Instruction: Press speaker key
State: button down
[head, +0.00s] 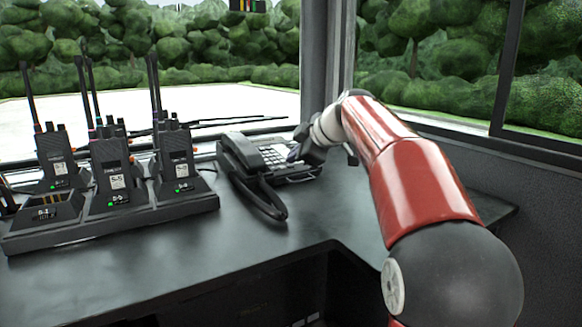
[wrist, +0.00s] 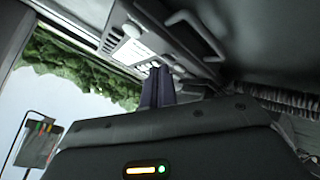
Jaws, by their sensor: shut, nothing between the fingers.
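A black desk phone (head: 272,158) with a light keypad sits on the dark desk, its handset (head: 240,152) along the left side. My gripper (head: 293,154) is at the keypad's right part, its tips close to the keys. In the wrist view, which looks upside down, my gripper (wrist: 158,74) shows two dark fingers side by side, shut and empty. Their tips overlap light keys of the phone (wrist: 128,48); I cannot tell whether they touch. The speaker key cannot be told apart from the other keys.
A charging rack (head: 120,222) with several handheld radios stands left of the phone, antennas upright. Windows close off the back and right. The desk (head: 300,232) is bare in front.

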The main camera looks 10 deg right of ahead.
jog(key=shift+f, duration=0.3)
jog(key=shift+r, duration=0.1)
dwell(0.3)
jog(key=shift+r, duration=0.7)
jog(key=r+p, duration=0.2)
jog(key=r, duration=0.1)
jog(key=r+p, duration=0.1)
jog(key=r, duration=0.1)
jog(key=shift+s+d+p, duration=0.1)
jog(key=shift+s+p, duration=0.3)
jog(key=shift+s+f, duration=0.1)
